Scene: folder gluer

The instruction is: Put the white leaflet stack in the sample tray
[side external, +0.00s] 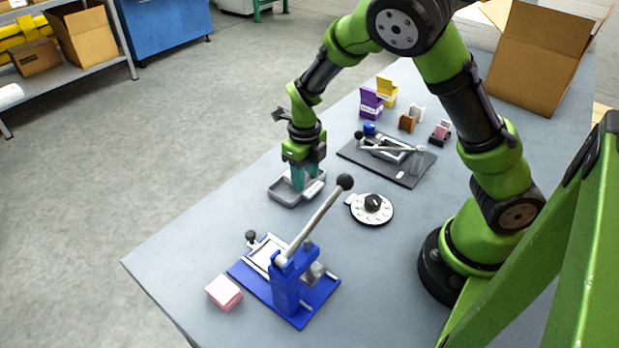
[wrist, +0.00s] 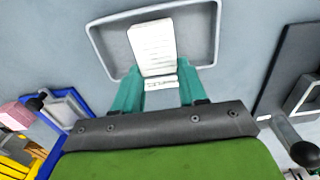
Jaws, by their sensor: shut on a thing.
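The white leaflet stack (wrist: 152,45) lies between the teal fingers of my gripper (wrist: 160,88), which is shut on its near end. In the wrist view the stack shows against the inside of the grey sample tray (wrist: 103,42). In the side view my gripper (side external: 304,180) points down at the sample tray (side external: 283,196), with its fingers within the tray's outline. A small pale part of the stack shows beside the fingers there; the rest is hidden. I cannot tell whether the stack touches the tray floor.
A blue lever press (side external: 287,290) and a pink block (side external: 223,292) stand at the front. A round dial (side external: 371,208) lies right of the tray. A dark plate fixture (side external: 400,170) and several small coloured items sit behind it. An open cardboard box (side external: 535,60) stands at the back right.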

